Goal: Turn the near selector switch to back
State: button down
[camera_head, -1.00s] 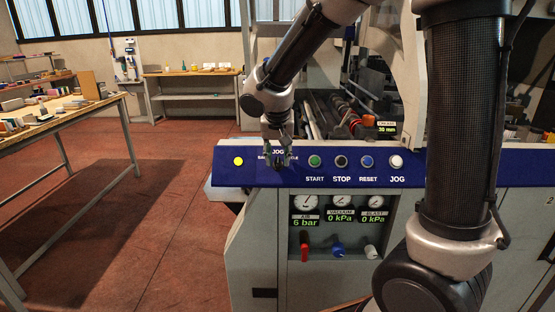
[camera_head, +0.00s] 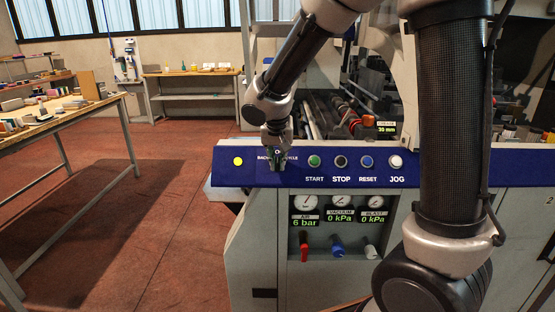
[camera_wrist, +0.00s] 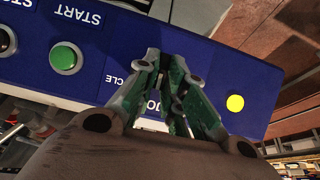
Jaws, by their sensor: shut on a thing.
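My gripper (camera_head: 277,163) reaches down to the blue control panel (camera_head: 228,172), between the yellow light (camera_head: 238,161) and the green START button (camera_head: 314,161). It sits over the selector switch, whose labels BACK and CYCLE partly show beside the fingers. In the wrist view, the green-padded fingers (camera_wrist: 180,105) are close together, shut on the selector switch's knob. The knob is almost wholly hidden by the fingers, so its angle cannot be told. The yellow light (camera_wrist: 235,103) and the green button (camera_wrist: 66,57) also show there, on either side.
STOP (camera_head: 341,161), RESET (camera_head: 367,161) and JOG (camera_head: 396,161) buttons continue along the panel to the right. Gauges (camera_head: 341,203) and red, blue and white knobs sit below. A wooden table (camera_head: 75,118) with small items stands at left, with open red floor between.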

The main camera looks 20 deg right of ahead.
jog(key=n+h, duration=0.2)
jog(key=n, duration=0.1)
jog(key=shift+w+a+n, duration=0.1)
jog(key=shift+a+n, duration=0.2)
jog(key=n+h, duration=0.1)
jog(key=n, duration=0.1)
jog(key=n+h, duration=0.1)
jog(key=n, duration=0.1)
jog(key=shift+a+f+h, duration=0.15)
jog(key=shift+a+h, duration=0.1)
jog(key=shift+h, duration=0.05)
dwell(0.4)
jog(key=c, duration=1.5)
grip_release()
jog(key=v, duration=1.2)
